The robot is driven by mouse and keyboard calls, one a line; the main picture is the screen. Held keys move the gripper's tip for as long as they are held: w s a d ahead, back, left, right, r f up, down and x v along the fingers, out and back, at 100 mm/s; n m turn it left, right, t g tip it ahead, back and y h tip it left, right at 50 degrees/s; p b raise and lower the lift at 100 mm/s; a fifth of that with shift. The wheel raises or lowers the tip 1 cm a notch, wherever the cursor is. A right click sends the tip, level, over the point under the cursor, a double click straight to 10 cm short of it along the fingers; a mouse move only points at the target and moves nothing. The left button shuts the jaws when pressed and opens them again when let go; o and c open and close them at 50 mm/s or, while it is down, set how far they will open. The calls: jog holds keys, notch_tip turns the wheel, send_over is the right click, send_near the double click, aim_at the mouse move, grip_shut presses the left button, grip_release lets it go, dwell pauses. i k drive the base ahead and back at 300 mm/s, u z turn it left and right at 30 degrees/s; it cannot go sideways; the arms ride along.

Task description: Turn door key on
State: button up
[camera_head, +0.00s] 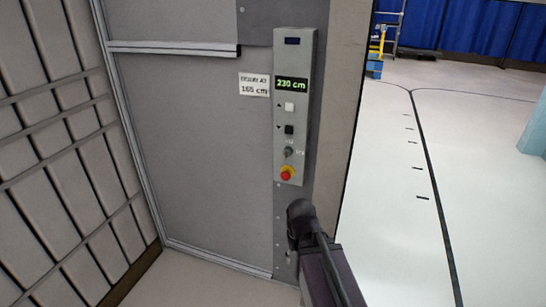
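A tall grey control panel (296,60) is fixed to the grey wall. Its key switch (288,152) is a small round metal piece between the black button and the red emergency stop. Small labels sit beside the switch, too small to read. The angle of the key cannot be made out. A dark part of my arm (325,265) rises from the bottom edge and ends below the panel, apart from the switch. I cannot make out gripper fingers in this view.
The panel also has a green display (292,85) reading 230 cm, a white button (289,106), a black button (288,129) and a red emergency stop (287,173). A white sign (254,85) reads 165 cm. A slatted wall (60,140) stands left; open floor (480,190) lies right.

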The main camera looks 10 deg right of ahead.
aim_at(288, 151)
jog(key=u, duration=0.2)
jog(key=k, duration=1.25)
jog(key=z, duration=1)
jog(key=i, duration=1)
